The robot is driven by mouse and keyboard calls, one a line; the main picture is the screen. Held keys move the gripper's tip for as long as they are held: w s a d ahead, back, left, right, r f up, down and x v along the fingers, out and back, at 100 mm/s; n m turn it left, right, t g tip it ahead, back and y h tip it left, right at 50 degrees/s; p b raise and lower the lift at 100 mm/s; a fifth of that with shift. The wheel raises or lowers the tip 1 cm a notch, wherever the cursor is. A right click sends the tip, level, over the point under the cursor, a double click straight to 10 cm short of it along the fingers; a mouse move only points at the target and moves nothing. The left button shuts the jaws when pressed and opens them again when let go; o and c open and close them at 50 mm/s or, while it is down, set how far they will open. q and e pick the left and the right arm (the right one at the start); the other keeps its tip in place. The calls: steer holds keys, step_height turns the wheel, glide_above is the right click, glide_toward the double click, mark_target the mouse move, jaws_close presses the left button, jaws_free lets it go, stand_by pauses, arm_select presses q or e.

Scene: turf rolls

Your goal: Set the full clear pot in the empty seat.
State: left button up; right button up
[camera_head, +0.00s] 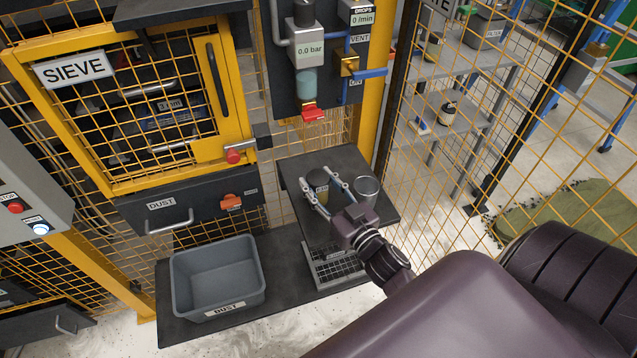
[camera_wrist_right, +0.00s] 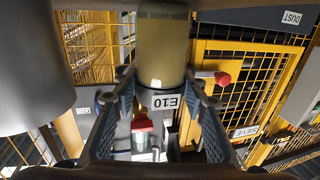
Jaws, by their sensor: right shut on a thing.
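A clear pot with a yellow-brown filling (camera_head: 318,181) and an E10 label is between the fingers of my right gripper (camera_head: 326,192), over the small dark shelf. My right gripper is shut on it. In the right wrist view the full pot (camera_wrist_right: 162,52) shows large between the two fingers (camera_wrist_right: 164,98). I cannot tell whether its base touches the shelf. A second clear pot (camera_head: 367,188), which looks empty, stands to the right of the gripper. I cannot make out for certain which place is the empty seat. My left gripper is not in view.
Behind the dark shelf (camera_head: 346,160) hangs a panel with a 0.0 bar gauge (camera_head: 309,50), a bluish bowl (camera_head: 307,83) and a red part (camera_head: 313,113). The sieve cabinet (camera_head: 120,110) is left. A grey dust bin (camera_head: 217,278) and a grate (camera_head: 336,266) lie lower.

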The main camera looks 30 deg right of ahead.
steer(key=shift+f, duration=0.15)
steer(key=o, duration=1.3)
steer(key=shift+o, duration=0.2)
